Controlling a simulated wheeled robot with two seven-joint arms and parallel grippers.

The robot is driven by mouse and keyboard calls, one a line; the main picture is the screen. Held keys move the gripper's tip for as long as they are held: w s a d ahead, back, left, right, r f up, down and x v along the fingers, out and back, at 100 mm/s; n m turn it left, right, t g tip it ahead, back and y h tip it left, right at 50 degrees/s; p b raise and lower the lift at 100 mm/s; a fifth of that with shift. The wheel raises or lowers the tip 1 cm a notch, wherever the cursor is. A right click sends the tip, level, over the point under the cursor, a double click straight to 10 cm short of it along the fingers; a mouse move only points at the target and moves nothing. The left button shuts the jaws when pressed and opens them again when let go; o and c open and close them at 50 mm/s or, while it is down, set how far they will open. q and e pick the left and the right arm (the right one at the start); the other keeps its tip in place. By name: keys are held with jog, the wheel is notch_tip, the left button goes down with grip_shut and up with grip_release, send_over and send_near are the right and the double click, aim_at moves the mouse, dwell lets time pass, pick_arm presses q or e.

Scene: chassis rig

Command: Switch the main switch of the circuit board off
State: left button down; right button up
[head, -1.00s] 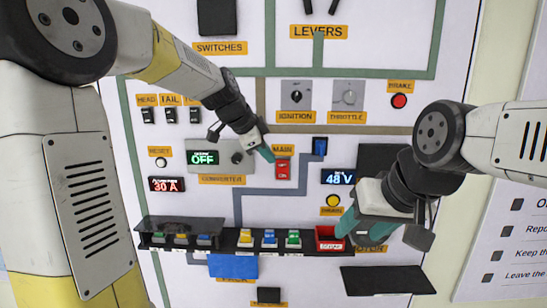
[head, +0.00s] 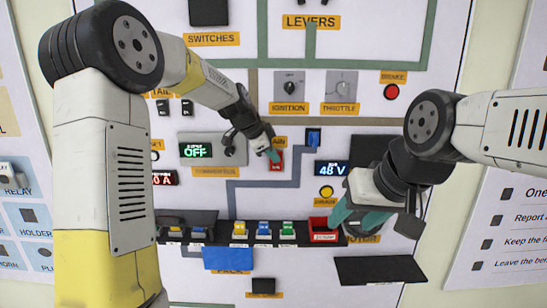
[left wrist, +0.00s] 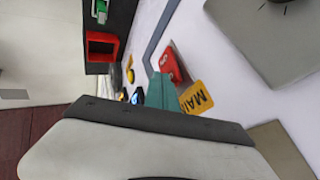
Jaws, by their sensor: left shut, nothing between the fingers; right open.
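The main switch (head: 277,164) is a small red switch below the orange MAIN label, near the middle of the white circuit board. It also shows in the left wrist view (left wrist: 172,65) beside its yellow label (left wrist: 195,98). My left gripper (head: 273,155) is shut and empty, its teal tips at the top of the switch and covering part of it. I cannot tell whether they touch it. The switch's position is too small to read. My right gripper (head: 357,216) is open near the red holder at the lower right of the board.
The converter display (head: 196,150) left of the switch reads OFF. A 48 V display (head: 332,168) and a blue connector (head: 313,137) are to its right. A dark rail with several coloured fuses and a red holder (head: 322,231) runs below. A black shelf (head: 380,270) juts out lower right.

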pick_arm(q)
jog(key=shift+w+r, duration=0.2)
jog(key=shift+w, duration=0.25)
jog(key=shift+r, duration=0.1)
jog(key=shift+r, duration=0.7)
jog(key=shift+s+d, duration=0.1)
